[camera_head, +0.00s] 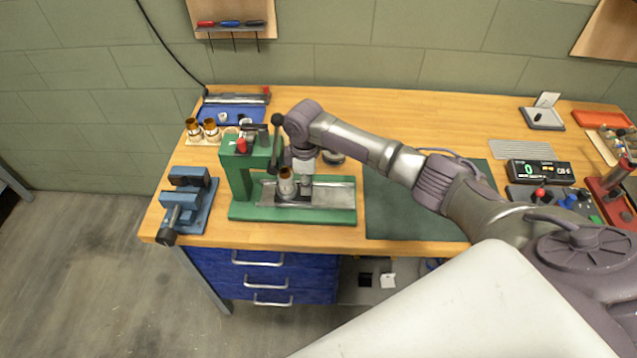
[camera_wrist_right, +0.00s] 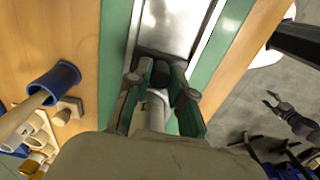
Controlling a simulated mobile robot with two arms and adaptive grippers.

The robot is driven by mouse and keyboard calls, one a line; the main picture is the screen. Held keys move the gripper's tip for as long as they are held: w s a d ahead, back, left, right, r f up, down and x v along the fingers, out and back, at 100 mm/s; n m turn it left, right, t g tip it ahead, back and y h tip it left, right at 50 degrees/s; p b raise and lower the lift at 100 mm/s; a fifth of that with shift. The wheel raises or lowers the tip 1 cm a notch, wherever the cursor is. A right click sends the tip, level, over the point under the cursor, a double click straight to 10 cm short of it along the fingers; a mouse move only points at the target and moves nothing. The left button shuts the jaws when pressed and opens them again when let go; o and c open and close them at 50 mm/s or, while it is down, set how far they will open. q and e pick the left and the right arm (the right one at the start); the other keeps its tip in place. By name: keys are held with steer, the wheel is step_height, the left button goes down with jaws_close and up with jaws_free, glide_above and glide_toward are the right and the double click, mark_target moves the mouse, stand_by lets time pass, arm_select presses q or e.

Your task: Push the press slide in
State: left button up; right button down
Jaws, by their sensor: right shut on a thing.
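The green press (camera_head: 240,180) stands on the bench left of centre, with a dark lever and knob at its top. Its silver slide (camera_head: 335,196) lies along the green base and runs out to the right of the frame. A copper-and-steel cylinder (camera_head: 287,186) stands upright at the slide's left part. My right gripper (camera_head: 304,182) is low over the slide, just right of the cylinder. In the wrist view the right gripper (camera_wrist_right: 160,82) is shut on a small dark knob at the end of the silver slide (camera_wrist_right: 176,28); its fingers partly hide the knob.
A blue vise (camera_head: 188,200) stands left of the press. Behind it, a wooden rack (camera_head: 205,142) holds copper-topped cylinders beside a blue tray (camera_head: 225,112). A dark green mat (camera_head: 400,215) lies clear to the right, under my arm. A counter display (camera_head: 540,172) stands farther right.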

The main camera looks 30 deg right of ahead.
steer(key=c, duration=1)
jaws_free()
steer(key=shift+r, duration=0.15)
step_height(320, 180, up, 12)
steer(key=shift+f, duration=0.1)
